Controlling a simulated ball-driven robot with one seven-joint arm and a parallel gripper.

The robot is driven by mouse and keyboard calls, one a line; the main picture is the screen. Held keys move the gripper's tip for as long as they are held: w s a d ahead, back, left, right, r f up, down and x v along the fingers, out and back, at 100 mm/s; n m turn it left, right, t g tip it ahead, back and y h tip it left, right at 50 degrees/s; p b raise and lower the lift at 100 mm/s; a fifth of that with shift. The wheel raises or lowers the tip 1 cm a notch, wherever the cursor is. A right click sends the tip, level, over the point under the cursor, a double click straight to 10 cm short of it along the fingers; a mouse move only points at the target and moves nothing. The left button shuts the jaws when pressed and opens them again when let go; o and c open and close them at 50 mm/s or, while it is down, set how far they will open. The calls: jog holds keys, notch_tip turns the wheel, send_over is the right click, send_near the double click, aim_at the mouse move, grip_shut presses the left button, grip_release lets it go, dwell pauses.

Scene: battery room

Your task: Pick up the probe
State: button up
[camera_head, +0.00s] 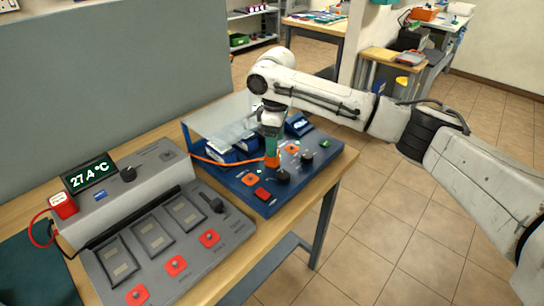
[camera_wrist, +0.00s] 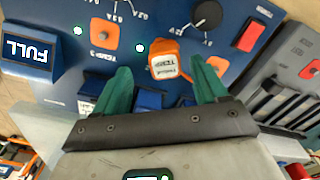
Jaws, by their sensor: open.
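My gripper (camera_wrist: 160,72) has green fingers, open, one on each side of the probe. In the head view my gripper (camera_head: 271,150) points down right over the probe and hides part of it. I cannot tell whether the fingers touch it. A red block (camera_head: 62,205) with a red cable sits on the grey unit at left.
The blue panel (camera_head: 238,185) carries a red button (camera_head: 262,194), black knobs (camera_head: 283,176) and orange pads close around the probe. A clear shield and blue boxes stand behind it. Tiled floor (camera_head: 400,210) lies open at right.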

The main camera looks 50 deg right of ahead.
jog(key=shift+s+a+f, duration=0.1)
jog(key=shift+a+f, duration=0.05)
jog(key=shift+f, duration=0.95)
jog(key=shift+a+f, duration=0.1)
jog(key=shift+f, duration=1)
jog(key=c, duration=1.2)
jog(key=shift+o, duration=0.2)
jog(key=shift+r, duration=0.2)
